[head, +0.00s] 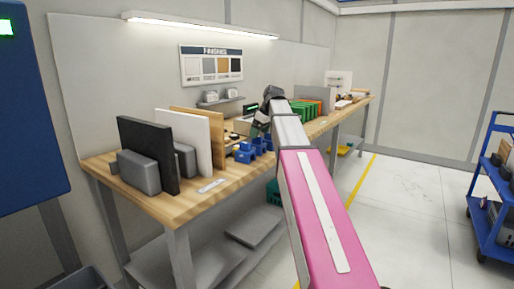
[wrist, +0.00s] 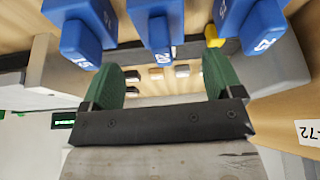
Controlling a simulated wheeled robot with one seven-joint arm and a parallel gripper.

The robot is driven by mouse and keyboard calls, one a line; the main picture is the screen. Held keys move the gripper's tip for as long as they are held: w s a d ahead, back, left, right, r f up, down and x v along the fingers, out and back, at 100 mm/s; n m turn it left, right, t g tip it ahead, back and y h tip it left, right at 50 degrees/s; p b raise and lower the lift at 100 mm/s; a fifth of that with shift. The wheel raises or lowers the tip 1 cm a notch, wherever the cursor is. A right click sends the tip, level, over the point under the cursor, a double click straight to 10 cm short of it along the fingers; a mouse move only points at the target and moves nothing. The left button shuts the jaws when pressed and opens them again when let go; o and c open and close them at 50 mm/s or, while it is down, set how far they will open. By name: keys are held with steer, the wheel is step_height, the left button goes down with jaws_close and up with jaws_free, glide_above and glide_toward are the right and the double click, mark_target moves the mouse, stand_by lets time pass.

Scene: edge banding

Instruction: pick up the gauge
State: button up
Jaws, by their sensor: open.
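No thing in view is clearly marked as the gauge, and I cannot tell for sure which one it is. Several blue blocks with white numbers (wrist: 162,30) stand at the top of the wrist view. They also show on the workbench in the head view (head: 246,152). My gripper (wrist: 163,78) has green fingers spread apart, with nothing held between them. Small black, tan and grey pieces (wrist: 156,74) show beyond, in the gap between the fingers. In the head view my gripper (head: 261,122) is over the bench, partly hidden by my arm.
The wooden workbench (head: 205,190) holds upright black (head: 148,155), white (head: 186,140) and tan panels to the left. Green boxes (head: 304,110) stand farther along. A small green-lit display (wrist: 63,119) shows at the left of the wrist view. A blue cart (head: 490,215) stands right, beyond open floor.

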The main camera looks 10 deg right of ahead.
mark_target(256, 143)
steer(key=shift+x, duration=2.55)
steer(key=shift+s, duration=0.15)
steer(key=c, duration=1.1)
